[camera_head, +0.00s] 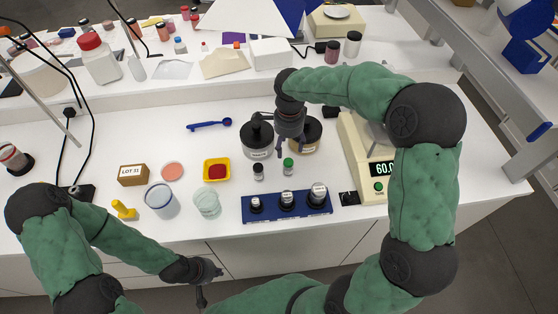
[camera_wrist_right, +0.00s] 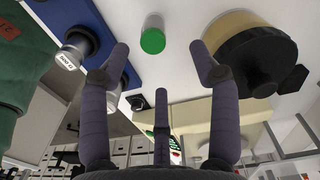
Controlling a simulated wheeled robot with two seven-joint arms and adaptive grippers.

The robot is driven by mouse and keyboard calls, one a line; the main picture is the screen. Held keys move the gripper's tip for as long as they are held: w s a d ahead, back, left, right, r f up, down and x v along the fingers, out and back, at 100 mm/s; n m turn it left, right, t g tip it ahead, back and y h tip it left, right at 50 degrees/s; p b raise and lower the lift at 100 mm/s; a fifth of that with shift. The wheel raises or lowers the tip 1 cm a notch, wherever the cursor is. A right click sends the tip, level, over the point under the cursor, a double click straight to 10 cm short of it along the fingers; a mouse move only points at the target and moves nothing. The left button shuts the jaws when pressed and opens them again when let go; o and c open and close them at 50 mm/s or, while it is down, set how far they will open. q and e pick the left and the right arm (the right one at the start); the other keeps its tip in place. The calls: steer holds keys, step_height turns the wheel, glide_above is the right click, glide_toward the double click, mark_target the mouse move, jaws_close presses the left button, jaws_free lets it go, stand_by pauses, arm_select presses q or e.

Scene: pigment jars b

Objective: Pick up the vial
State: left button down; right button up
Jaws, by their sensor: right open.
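Two small vials stand on the white bench: one with a green cap (camera_head: 288,166) and one with a dark cap (camera_head: 258,172). I cannot tell from the task which vial is meant. My right gripper (camera_head: 290,148) is above the bench, by the two large jars and just behind the green-capped vial. In the right wrist view the green cap (camera_wrist_right: 152,40) shows beyond the spread fingers of the open, empty right gripper (camera_wrist_right: 162,75). My left gripper (camera_head: 208,284) is in front of the bench edge, its fingers apart and empty.
A white-labelled dark jar (camera_head: 257,141) and an amber jar (camera_head: 305,138) stand beside my right gripper. A blue rack (camera_head: 272,210) with three capped containers lies in front. A scale (camera_head: 355,150) stands to the right, a yellow dish (camera_head: 208,163) to the left.

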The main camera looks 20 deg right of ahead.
mark_target(288, 161)
steer(key=shift+s+f, duration=0.2)
steer(key=shift+f, duration=0.25)
steer(key=f, duration=0.3)
steer(key=shift+s+f+b, duration=0.15)
steer(key=shift+s+b, duration=0.1)
steer(key=shift+b, duration=0.1)
steer(key=shift+w+f, duration=0.1)
steer(key=shift+f, duration=0.25)
steer(key=shift+s+f, duration=0.2)
steer(key=shift+f, duration=0.45)
step_height(288, 161, down, 4)
steer(key=shift+b, duration=0.6)
steer(key=c, duration=1.2)
